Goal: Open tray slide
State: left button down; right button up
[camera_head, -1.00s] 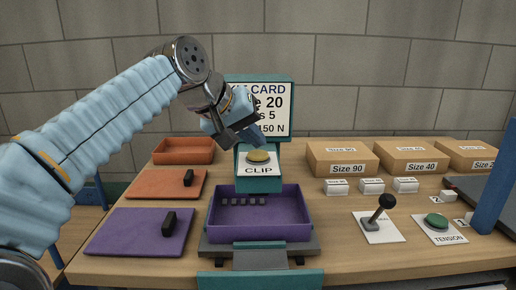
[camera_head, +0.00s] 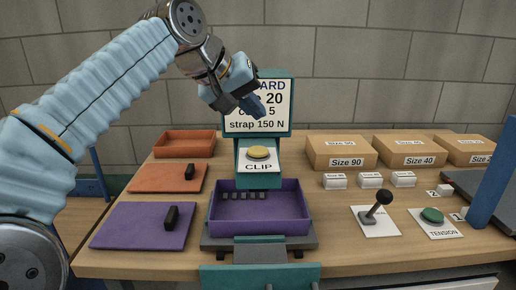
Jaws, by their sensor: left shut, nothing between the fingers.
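The purple tray (camera_head: 258,220) sits on a dark grey slide base (camera_head: 222,243) in front of the teal CLIP station. Several small dark pieces lie in a row inside the tray near its back. A teal front piece (camera_head: 262,277) is at the table's front edge below the tray. My left gripper (camera_head: 254,106) is shut and empty. It is raised in front of the card sign, above the yellow CLIP button (camera_head: 258,153) and apart from it. My right gripper is not in view.
An orange lid (camera_head: 160,178) and a purple lid (camera_head: 140,228) with black handles lie left. An orange tray (camera_head: 185,143) stands behind them. Right are a black lever (camera_head: 378,205), a green TENSION button (camera_head: 432,215) and cardboard boxes (camera_head: 340,153). A blue post (camera_head: 496,180) rises far right.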

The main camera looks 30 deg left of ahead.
aim_at(260, 262)
jog(key=k+j, duration=0.2)
jog(key=k, duration=0.3)
jog(key=k+j, duration=0.25)
jog(key=k, duration=0.2)
jog(key=k+j, duration=0.2)
jog(key=k, duration=0.3)
